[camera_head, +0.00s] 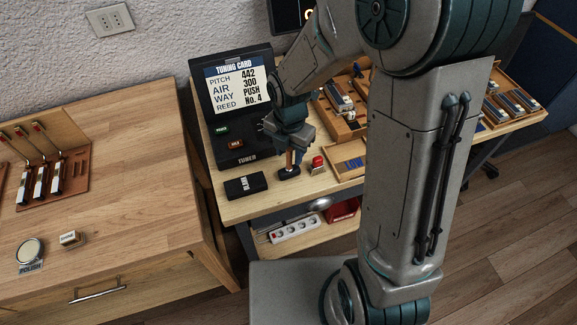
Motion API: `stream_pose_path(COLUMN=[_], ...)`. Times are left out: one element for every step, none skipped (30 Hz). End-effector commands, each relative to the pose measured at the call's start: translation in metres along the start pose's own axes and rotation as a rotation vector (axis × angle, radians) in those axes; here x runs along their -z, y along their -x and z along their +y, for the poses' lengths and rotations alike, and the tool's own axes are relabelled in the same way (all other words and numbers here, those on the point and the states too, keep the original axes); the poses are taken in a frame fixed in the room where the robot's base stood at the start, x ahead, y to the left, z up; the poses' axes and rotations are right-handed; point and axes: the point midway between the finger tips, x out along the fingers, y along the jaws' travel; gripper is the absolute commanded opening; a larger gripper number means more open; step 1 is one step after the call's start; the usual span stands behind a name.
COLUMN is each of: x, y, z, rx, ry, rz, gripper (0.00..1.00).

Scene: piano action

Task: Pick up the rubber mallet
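My gripper (291,154) points down over the table in the middle of the head view. A small dark piece (289,172) sits on the tabletop directly below the fingers, with a bit of wood-coloured shaft showing between them. It looks like the rubber mallet standing on its black head with its handle up. The fingers are around or beside this shaft; I cannot tell whether they are closed on it. My wrist and fingers hide most of the handle.
A tuner with a screen (237,85) stands behind left. A black block (245,185) lies left of the mallet, and a red-topped piece (317,164) is close on its right. A wooden tray (350,160) lies further right. A wooden cabinet (130,130) stands left.

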Motion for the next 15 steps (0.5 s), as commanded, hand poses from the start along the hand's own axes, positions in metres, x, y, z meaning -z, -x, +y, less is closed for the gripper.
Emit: stream_pose_path(x=[0.0006,0.0006,0.0004,0.0003,0.0003,0.0002,0.0001,0.0001,0.0,0.0,0.0,0.0,0.0,0.0,0.0], y=[-0.0063,-0.009,-0.012,-0.0137,-0.0149,-0.0157,-0.016,-0.016,-0.0159,-0.0159,-0.0158,-0.0157,-0.0157,-0.0157,-0.0156], z=[0.0,0.0,0.0001,0.0001,0.0001,0.0001,0.0002,0.0002,0.0003,0.0003,0.0003,0.0003,0.0003,0.0003,0.0003], rx=[0.002,0.002,0.0,0.0,0.0,0.0,-0.001,-0.001,-0.001,-0.001,-0.001,-0.001,-0.001,-0.001,-0.001], ry=[0.001,0.001,0.001,0.0,0.0,0.0,0.0,0.0,0.0,0.0,0.0,0.0,0.0,0.0,0.0], rz=[0.002,0.002,0.001,0.001,0.001,0.001,0.001,0.0,0.0,0.0,0.0,0.0,0.0,0.0,0.0], gripper=[0.4,0.4,0.4,0.4,0.4,0.4,0.4,0.4,0.4,0.4,0.4,0.4,0.31,0.23,0.12])
